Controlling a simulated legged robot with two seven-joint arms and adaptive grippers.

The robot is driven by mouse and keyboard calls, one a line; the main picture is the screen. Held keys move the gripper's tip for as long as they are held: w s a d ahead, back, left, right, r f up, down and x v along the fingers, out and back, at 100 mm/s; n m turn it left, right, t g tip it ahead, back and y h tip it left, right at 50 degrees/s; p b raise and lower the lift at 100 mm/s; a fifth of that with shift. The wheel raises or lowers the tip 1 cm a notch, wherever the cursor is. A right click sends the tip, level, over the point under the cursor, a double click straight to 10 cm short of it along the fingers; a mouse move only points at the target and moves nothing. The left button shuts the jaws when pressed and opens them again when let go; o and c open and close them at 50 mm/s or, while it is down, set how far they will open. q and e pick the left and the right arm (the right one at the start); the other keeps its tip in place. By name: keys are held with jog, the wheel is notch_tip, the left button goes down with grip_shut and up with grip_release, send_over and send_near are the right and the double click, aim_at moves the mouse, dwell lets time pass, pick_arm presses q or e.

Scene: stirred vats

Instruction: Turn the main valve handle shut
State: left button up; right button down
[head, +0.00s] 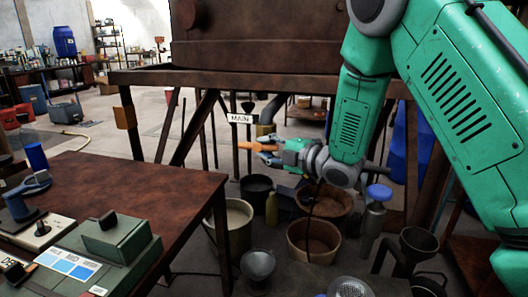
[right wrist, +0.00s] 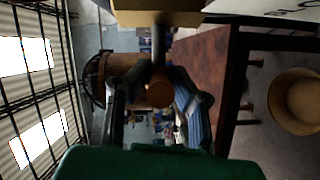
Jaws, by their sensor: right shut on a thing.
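The main valve handle (head: 252,146) is an orange lever under a white sign reading MAIN (head: 240,118), in the middle of the head view. My right gripper (head: 270,153) reaches it from the right and is shut on it. In the right wrist view the two fingers of the gripper (right wrist: 158,100) lie on either side of the handle's round orange-brown end (right wrist: 159,93). A dark stem runs up from it to a yellowish valve body (right wrist: 158,18). The fingers hide part of the handle. My left gripper is not in view.
A rusty-topped table (head: 120,185) with a green box (head: 105,245) stands at the left. Several buckets, including a pale one (head: 232,220), and a bottle (head: 372,222) stand below my right arm. A rusty frame beam (head: 230,80) runs above the handle.

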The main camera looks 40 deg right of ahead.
jog(key=c, duration=1.5)
grip_release()
jog(key=shift+w+f, duration=0.1)
jog(key=shift+o, duration=0.2)
jog(key=shift+d, duration=0.1)
